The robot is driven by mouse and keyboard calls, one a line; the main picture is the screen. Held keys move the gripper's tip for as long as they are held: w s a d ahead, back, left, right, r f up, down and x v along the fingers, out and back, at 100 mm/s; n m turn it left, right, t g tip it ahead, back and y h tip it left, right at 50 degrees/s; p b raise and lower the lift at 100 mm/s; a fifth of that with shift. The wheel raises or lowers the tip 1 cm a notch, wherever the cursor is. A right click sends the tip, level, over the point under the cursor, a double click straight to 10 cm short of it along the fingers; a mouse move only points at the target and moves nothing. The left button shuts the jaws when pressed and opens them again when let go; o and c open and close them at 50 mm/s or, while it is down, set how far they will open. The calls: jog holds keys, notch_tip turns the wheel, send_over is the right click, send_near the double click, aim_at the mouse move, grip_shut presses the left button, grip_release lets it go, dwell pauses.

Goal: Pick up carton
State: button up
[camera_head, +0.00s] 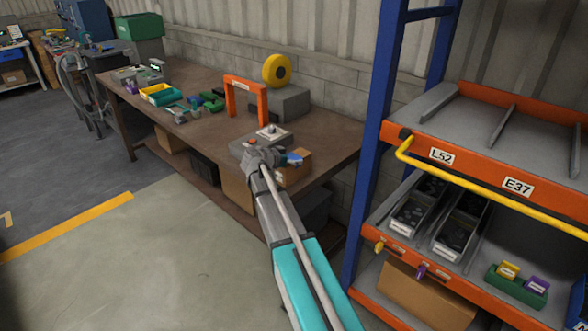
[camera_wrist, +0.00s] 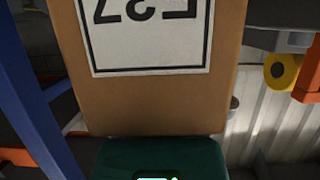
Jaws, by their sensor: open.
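A small brown carton (camera_head: 301,159) is at the right front part of the workbench, partly hidden by my gripper (camera_head: 281,158). My gripper is at the end of the outstretched arm, close beside the carton in the picture. In the wrist view the brown carton (camera_wrist: 150,108) fills the middle, very close. It has a white label with black characters that appear upside down. My gripper is open; its fingers are not clearly visible, and I cannot tell whether they touch the carton.
The workbench (camera_head: 335,143) holds an orange frame (camera_head: 246,96), a yellow roll (camera_head: 277,70) and a yellow-and-teal bin (camera_head: 160,94). A blue-and-orange rack (camera_head: 372,125) stands close on the right. A dark green shape (camera_wrist: 160,160) lies low in the wrist view. Open floor (camera_head: 150,250) is at left.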

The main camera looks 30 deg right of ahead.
dwell(0.3)
jog(key=c, duration=1.1)
jog(key=shift+r, duration=0.25)
notch_tip(320, 180, up, 3)
jog(key=p, duration=0.3)
jog(key=s+a+r+p, duration=0.3)
jog(key=s+r+p, duration=0.6)
jog(key=s, duration=0.4)
jog(key=shift+s+a+r+p, duration=0.15)
jog(key=shift+s+r+p, duration=0.15)
jog(key=shift+p, duration=0.2)
